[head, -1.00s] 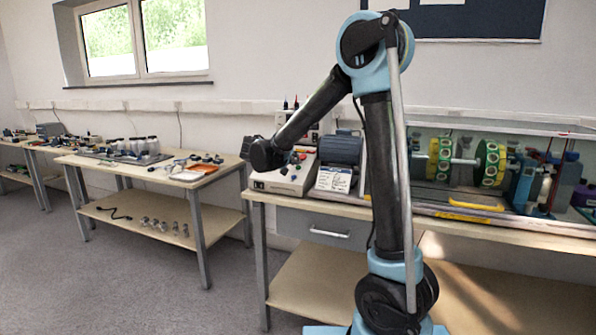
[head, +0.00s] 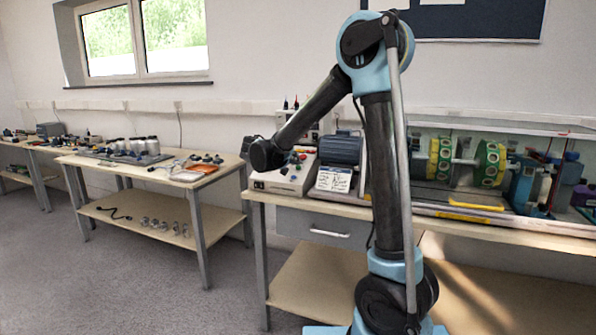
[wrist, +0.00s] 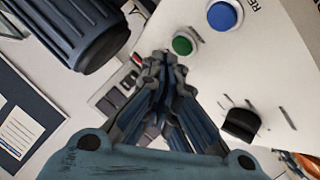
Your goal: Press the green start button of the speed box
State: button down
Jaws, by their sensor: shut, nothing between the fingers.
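The speed box (head: 285,180) is a pale, sloped box at the left end of the right-hand bench in the head view. Its light panel fills much of the wrist view (wrist: 212,75). The green start button (wrist: 183,44) is round with a pale rim, beside a larger blue button (wrist: 223,15). My gripper (wrist: 163,60) is shut and empty, its tips just left of and below the green button in the picture. The tips look apart from it; their height over the panel is unclear. In the head view my dark wrist hides the fingers.
A black switch (wrist: 240,124) stands on the panel, right of my fingers. A ribbed blue motor (head: 341,148) is close beside the box, with a white label card (head: 334,179) before it. A clear-covered rotor rig (head: 465,165) stands farther right. Floor (head: 130,270) is free at left.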

jog(key=shift+w+d+f, duration=0.15)
jog(key=shift+w+f, duration=0.1)
jog(key=shift+f, duration=0.4)
dwell(1.1)
jog(key=shift+r, duration=0.1)
dwell(0.3)
jog(key=shift+s+r, duration=0.35)
jog(key=shift+r, duration=0.3)
jog(key=shift+s+a+r, duration=0.15)
jog(key=shift+s+r, duration=0.2)
jog(key=shift+r, duration=0.4)
jog(key=shift+s+a+r, duration=0.2)
jog(key=shift+s+r, duration=0.1)
jog(key=shift+r, duration=0.45)
jog(key=shift+s+a+r, duration=0.15)
jog(key=shift+s+r, duration=0.2)
jog(key=shift+r, duration=0.4)
